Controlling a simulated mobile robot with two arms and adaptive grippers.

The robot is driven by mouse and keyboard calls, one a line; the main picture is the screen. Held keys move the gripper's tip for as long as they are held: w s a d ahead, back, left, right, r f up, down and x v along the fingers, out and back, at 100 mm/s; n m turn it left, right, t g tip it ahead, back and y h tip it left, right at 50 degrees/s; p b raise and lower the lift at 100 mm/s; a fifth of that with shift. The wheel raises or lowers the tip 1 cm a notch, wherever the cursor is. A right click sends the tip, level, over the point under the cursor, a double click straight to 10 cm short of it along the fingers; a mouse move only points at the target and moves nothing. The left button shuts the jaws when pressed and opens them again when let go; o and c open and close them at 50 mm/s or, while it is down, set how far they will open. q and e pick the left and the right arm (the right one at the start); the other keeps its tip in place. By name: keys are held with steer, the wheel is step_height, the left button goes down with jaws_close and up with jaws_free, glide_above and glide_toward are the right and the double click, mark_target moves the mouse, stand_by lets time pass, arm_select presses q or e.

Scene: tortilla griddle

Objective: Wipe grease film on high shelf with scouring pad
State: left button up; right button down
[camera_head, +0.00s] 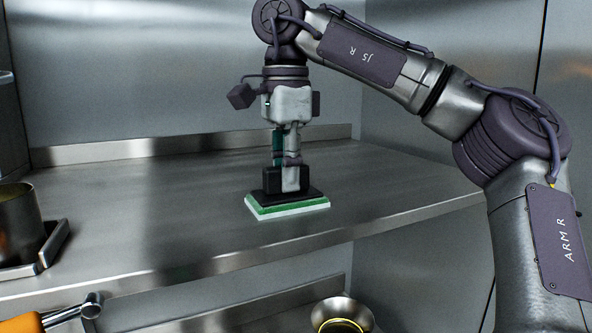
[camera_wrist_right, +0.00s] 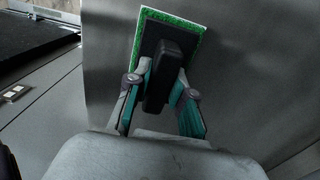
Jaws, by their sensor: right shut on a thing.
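The scouring pad (camera_head: 287,205) has a black backing with a handle, a green layer and a pale underside. It lies flat on the metal high shelf (camera_head: 400,192), near the front edge. My right gripper (camera_head: 285,178) points down and is shut on the pad's black handle. In the right wrist view the pad (camera_wrist_right: 197,52) shows its green rim beyond the handle, between the fingers of my right gripper (camera_wrist_right: 160,85). A dull, darker patch of the shelf surface lies left of the pad; I cannot tell if it is grease film. My left gripper is not in view.
A dark metal pot (camera_head: 20,225) stands in a tray (camera_head: 50,248) at the shelf's left end. Steel walls close the back and right. Below the shelf are a metal bowl (camera_head: 343,314) and an orange-handled tool (camera_head: 60,315).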

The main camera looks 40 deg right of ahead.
steer(key=shift+w+a+f, duration=0.1)
steer(key=shift+a, duration=0.5)
steer(key=shift+w+a+f, duration=0.1)
steer(key=shift+a, duration=0.5)
steer(key=c, duration=1.2)
jaws_free()
steer(key=shift+c, duration=0.2)
steer(key=shift+w, duration=0.15)
steer(key=shift+f, duration=0.1)
steer(key=shift+c, duration=0.4)
